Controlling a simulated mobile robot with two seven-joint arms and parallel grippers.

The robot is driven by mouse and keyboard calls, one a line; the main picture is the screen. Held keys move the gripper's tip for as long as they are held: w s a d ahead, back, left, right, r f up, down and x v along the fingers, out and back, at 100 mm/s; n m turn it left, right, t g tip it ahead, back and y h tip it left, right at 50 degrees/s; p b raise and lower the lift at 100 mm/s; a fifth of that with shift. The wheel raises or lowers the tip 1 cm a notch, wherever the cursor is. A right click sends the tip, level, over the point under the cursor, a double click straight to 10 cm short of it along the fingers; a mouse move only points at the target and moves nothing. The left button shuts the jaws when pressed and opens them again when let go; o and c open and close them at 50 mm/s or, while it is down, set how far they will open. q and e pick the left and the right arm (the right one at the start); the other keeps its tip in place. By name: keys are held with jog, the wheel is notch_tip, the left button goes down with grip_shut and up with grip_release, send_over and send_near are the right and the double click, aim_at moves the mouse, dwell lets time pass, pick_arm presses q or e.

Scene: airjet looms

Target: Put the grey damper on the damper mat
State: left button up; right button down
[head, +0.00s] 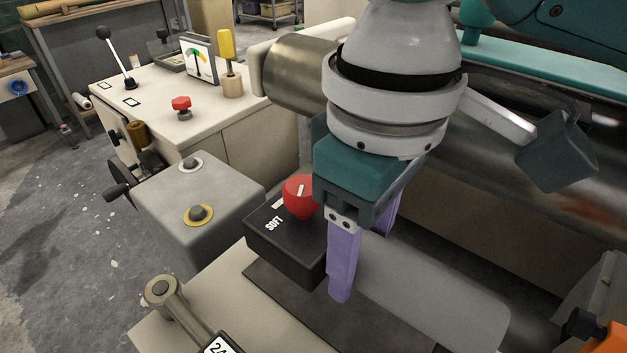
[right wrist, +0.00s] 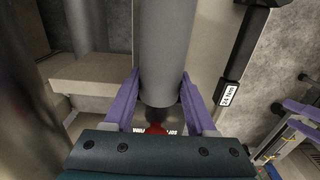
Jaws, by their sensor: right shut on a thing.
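The grey damper (head: 435,290) is a smooth grey cylinder, lying lengthwise at lower right in the head view. It also shows in the right wrist view (right wrist: 167,50). A black block (head: 285,248) marked SOFT, with a red knob (head: 299,196), stands at its end; the gripper hides the join. My right gripper (head: 362,255) is shut on the damper, its purple fingers on either side. The dark damper mat (head: 290,302) lies below; I cannot tell whether the damper touches it. Purple fingers of my left gripper (right wrist: 300,125) appear at the right wrist view's edge, partly cut off.
A wrench (head: 180,310) with a number label lies left of the mat. A grey box (head: 200,215) with two buttons stands behind it. A cream cabinet (head: 215,115) with a lever, gauge and red button is farther back. A large metal roller (head: 300,75) lies behind my right arm.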

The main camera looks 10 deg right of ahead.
aim_at(365, 239)
notch_tip(365, 239, down, 5)
jog(key=shift+f+b, duration=0.15)
jog(key=shift+b, duration=0.5)
jog(key=shift+f, duration=0.15)
jog(key=shift+f, duration=0.15)
jog(key=shift+c, duration=1)
grip_release()
jog(key=shift+r, duration=0.2)
notch_tip(365, 239, up, 11)
jog(key=p, duration=0.3)
jog(key=shift+r, duration=0.45)
